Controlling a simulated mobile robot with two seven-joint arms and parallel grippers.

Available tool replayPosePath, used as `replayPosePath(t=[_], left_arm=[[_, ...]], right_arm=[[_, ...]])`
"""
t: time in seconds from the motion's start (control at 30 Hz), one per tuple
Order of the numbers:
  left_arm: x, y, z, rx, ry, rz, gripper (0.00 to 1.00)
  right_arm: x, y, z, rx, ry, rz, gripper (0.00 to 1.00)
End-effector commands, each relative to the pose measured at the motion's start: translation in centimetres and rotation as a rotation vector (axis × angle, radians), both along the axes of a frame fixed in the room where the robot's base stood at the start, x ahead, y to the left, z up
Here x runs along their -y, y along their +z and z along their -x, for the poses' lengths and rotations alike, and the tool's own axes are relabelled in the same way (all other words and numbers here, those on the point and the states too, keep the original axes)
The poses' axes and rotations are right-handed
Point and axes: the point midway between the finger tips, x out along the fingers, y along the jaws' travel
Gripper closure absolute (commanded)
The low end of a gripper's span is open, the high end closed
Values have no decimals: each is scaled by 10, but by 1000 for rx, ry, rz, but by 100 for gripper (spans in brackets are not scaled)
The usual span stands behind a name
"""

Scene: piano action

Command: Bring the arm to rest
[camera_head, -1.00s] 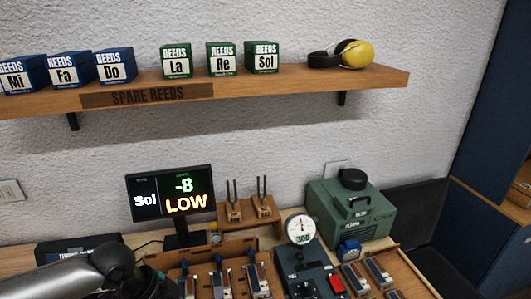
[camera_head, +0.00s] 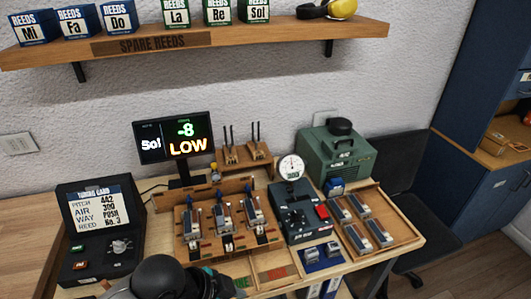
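One of my arms (camera_head: 165,277) shows at the bottom of the head view, as a dark rounded joint over the front edge of the bench. Its gripper is not clearly visible; the dark parts right of the joint are too unclear to read. I cannot tell for sure which arm it is. No other arm or gripper shows.
The bench holds a tuning card case (camera_head: 98,214), a monitor (camera_head: 174,137) reading "Sol -8 LOW", a wooden rack (camera_head: 188,250) of reed blocks, a gauge box (camera_head: 297,222), a green pump (camera_head: 336,155) and a wooden tray (camera_head: 402,231). A shelf (camera_head: 250,46) hangs above.

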Motion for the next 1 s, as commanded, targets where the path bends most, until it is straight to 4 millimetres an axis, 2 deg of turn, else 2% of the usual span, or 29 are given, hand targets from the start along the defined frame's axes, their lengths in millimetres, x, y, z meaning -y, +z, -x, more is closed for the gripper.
replayPosePath(t=[0.03, 0.1, 0.23, 0.47, 0.7, 0.73, 1.0], left_arm=[[7, 1, 7, -7, 57, 22, 52], [6, 4, 11, -8, 151, 32, 52], [-9, 4, 21, -31, 359, 32, 52], [-59, -4, 49, -97, 713, -34, 52], [-113, -12, 93, -173, 1014, -142, 52], [-116, -18, 94, -178, 1030, -152, 52], [-112, -107, 82, -199, 1008, -165, 52]], right_arm=[[0, -1, 9, -14, 0, 1, 100], [1, -1, 18, -28, 0, 2, 100], [1, -1, 23, -38, 0, 3, 100], [1, -1, 22, -36, 0, 4, 100], [1, -1, 18, -30, 0, 3, 100], [1, -4, 18, -29, 0, 3, 100], [1, -30, 16, -26, 0, 3, 100]])
